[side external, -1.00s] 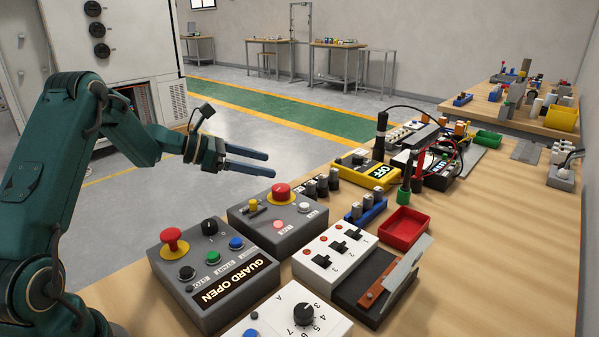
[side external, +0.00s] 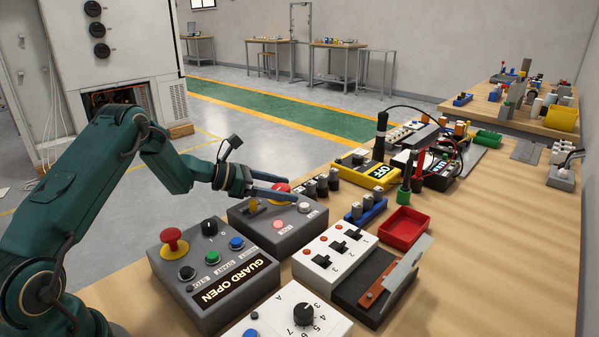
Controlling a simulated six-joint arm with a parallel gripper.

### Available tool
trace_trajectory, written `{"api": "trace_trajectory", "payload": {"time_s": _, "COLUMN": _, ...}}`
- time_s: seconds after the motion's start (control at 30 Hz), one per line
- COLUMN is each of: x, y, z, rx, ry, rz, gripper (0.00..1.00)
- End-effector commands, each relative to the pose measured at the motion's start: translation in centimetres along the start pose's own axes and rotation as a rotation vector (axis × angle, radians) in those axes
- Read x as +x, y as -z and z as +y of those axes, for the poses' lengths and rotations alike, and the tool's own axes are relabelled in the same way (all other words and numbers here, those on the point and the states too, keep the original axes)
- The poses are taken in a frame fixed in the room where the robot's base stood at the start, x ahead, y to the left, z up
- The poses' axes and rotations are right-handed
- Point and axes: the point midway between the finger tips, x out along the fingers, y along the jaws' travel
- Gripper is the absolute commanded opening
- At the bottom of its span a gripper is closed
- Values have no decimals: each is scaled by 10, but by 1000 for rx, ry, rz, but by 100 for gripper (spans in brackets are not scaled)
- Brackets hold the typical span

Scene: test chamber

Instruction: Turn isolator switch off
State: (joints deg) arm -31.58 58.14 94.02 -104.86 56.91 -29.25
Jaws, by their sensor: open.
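No label reading "isolator" is legible. A black rotary knob (side external: 209,227) stands on the grey GUARD OPEN box (side external: 225,300), beside a red mushroom button (side external: 174,240). A white box (side external: 318,262) carries black switch levers (side external: 337,246) numbered 1 to 3. A black-based unit (side external: 350,293) with a raised grey plate (side external: 405,265) stands beside it. My gripper (side external: 289,190) is open and empty, over the back of the second grey box (side external: 290,236). Its fingers point right and partly hide that box's red button (side external: 280,186) and yellow part (side external: 252,206).
A white box with a numbered dial (side external: 303,314) lies at the front. A red tray (side external: 403,229), a blue battery holder (side external: 367,211) and a yellow meter (side external: 363,170) stand to the right and behind. Bare wood (side external: 480,255) lies at the right.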

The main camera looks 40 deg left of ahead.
Motion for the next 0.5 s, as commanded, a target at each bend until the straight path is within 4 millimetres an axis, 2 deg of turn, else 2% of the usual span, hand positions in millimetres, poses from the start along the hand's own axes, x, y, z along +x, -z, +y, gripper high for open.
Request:
{"api": "trace_trajectory", "payload": {"time_s": 0.13, "x": 0, "y": 0, "z": 0, "rx": 0, "ry": 0, "rz": 0, "gripper": 83}}
{"api": "trace_trajectory", "payload": {"time_s": 0.17, "x": 0, "y": 0, "z": 0, "rx": 0, "ry": 0, "rz": 0, "gripper": 76}}
{"api": "trace_trajectory", "payload": {"time_s": 0.3, "x": 0, "y": 0, "z": 0, "rx": 0, "ry": 0, "rz": 0, "gripper": 22}}
{"api": "trace_trajectory", "payload": {"time_s": 0.37, "x": 0, "y": 0, "z": 0, "rx": 0, "ry": 0, "rz": 0, "gripper": 0}}
{"api": "trace_trajectory", "payload": {"time_s": 0.5, "x": 0, "y": 0, "z": -1, "rx": -4, "ry": -7, "rz": -1, "gripper": 0}}
